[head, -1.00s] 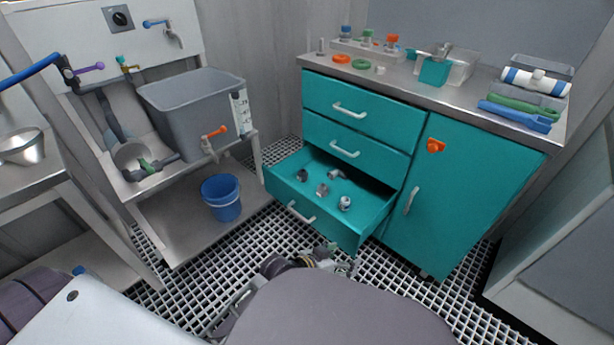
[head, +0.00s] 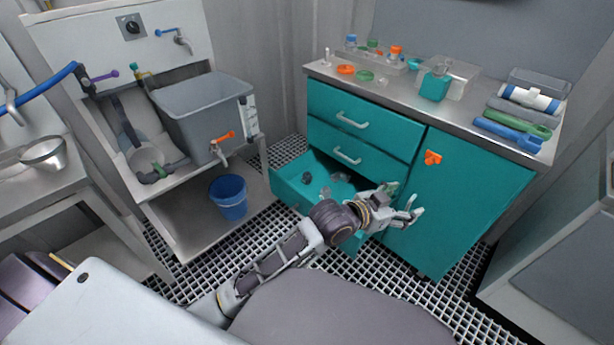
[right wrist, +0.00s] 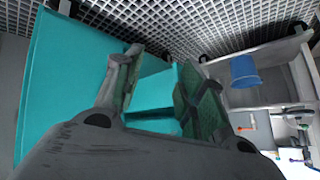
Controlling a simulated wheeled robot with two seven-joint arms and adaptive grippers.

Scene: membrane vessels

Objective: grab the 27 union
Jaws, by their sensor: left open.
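The bottom drawer (head: 287,184) of the teal cabinet stands open. Small grey fittings lie in it: a dark one (head: 307,178), a pale one (head: 325,192) and another (head: 341,178) near the back. No size marking is readable, so I cannot tell which is the 27 union. My left gripper (head: 406,203) is open and empty in front of the cabinet, right of the drawer. Its forearm crosses the drawer's front and right part and hides what lies there. In the right wrist view my right gripper (right wrist: 160,62) has its fingers apart, with nothing visible between them.
The teal cabinet door (head: 455,200) is shut, close behind my left gripper. The blue bucket (head: 229,197) stands on the lower shelf left of the drawer. The counter (head: 450,112) holds bottles, rings and coloured tools. Grating floor lies clear before the cabinet.

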